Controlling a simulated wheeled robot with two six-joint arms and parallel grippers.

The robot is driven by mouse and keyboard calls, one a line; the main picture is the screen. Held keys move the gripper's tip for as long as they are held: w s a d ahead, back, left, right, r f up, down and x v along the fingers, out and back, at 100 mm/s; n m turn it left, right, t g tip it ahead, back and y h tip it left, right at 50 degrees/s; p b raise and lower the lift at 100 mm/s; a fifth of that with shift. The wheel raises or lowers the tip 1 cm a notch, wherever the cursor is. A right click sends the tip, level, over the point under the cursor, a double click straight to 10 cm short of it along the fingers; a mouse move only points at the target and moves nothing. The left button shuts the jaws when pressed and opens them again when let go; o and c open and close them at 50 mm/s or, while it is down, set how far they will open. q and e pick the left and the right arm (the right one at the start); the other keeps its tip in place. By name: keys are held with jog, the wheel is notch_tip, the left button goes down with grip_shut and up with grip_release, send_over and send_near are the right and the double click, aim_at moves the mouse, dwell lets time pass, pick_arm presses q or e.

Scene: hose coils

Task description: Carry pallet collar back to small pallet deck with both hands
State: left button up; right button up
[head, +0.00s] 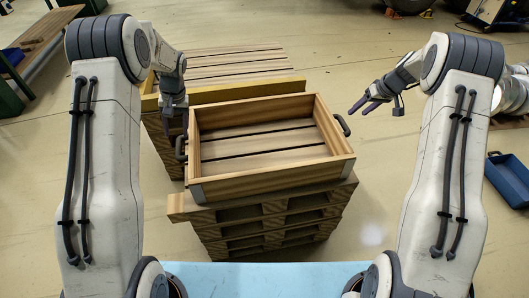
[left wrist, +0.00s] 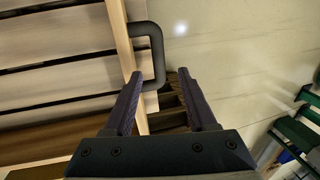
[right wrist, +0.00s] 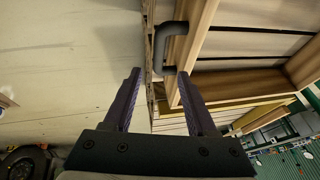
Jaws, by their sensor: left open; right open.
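The pallet collar (head: 270,180) is a wooden frame with a black handle at each end. It sits on a stack of small slatted pallets (head: 262,219), and slats show through its open middle. My left gripper (head: 174,128) is open beside the left handle (head: 181,148); in the left wrist view that handle (left wrist: 158,48) reaches between the fingertips, not gripped. My right gripper (head: 362,104) is open, just right of the right handle (head: 343,125). In the right wrist view that handle (right wrist: 162,48) lies ahead of the open fingers, apart or nearly so.
A second slatted wooden stack with a yellow beam (head: 250,88) stands right behind the collar. A blue bin (head: 507,180) lies on the floor at the right, near metal cans (head: 511,94). A wooden bench (head: 40,38) is at far left. Floor right of the collar is clear.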

jog(key=shift+v, duration=1.55)
pick_arm(q)
jog(key=shift+r, duration=0.1)
pick_arm(e)
jog(key=shift+s+a, duration=0.1)
